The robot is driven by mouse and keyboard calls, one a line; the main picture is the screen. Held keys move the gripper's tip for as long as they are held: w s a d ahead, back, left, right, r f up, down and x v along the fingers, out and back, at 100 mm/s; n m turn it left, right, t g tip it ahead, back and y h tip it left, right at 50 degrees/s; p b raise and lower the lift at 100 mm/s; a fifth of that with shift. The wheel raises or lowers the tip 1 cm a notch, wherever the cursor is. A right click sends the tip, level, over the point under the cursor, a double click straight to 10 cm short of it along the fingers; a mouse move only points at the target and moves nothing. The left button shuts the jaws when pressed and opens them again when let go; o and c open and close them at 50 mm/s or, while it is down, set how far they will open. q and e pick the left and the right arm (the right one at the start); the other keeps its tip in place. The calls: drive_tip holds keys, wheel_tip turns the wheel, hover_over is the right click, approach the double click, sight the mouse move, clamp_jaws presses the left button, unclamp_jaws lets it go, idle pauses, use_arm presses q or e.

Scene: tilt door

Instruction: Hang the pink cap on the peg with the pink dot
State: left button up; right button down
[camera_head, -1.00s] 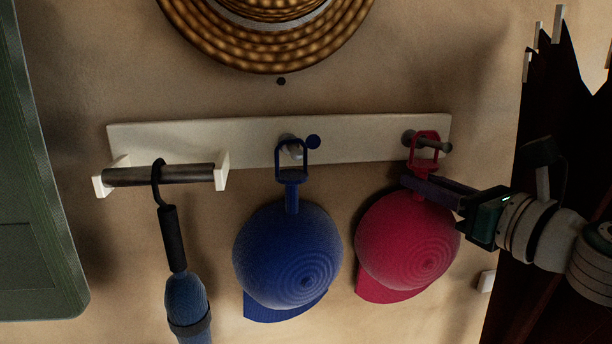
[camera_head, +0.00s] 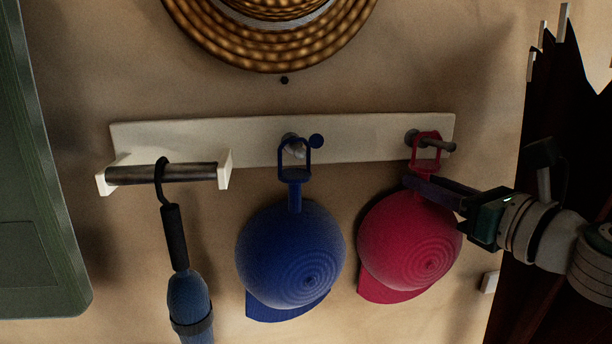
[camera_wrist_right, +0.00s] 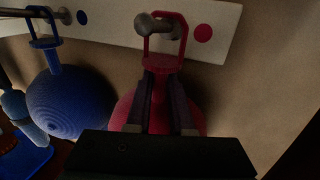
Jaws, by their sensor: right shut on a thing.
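The pink cap (camera_head: 408,245) hangs upright below the right end of the white rail, its loop (camera_head: 425,136) at the right peg (camera_head: 440,145). The peg appears to pass through the loop, with the loop's top bar above it; its tip sticks out past the loop. The pink dot (camera_wrist_right: 203,33) is on the rail beside this peg in the right wrist view. My right gripper (camera_head: 415,183) is shut on the pink cap just below its loop; its fingers (camera_wrist_right: 164,78) straddle that part in the wrist view. My left gripper is not in view.
A blue cap (camera_head: 290,255) hangs at the middle peg, close left of the pink cap. A blue umbrella (camera_head: 187,295) hangs from the dark bar (camera_head: 190,172). A straw hat (camera_head: 270,45) is above. A dark umbrella-like shape (camera_head: 560,120) stands at right, behind my arm.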

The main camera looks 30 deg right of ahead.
drive_tip(key=shift+f, duration=0.15)
drive_tip(key=c, duration=0.7)
unclamp_jaws()
drive_tip(key=shift+s, duration=0.15)
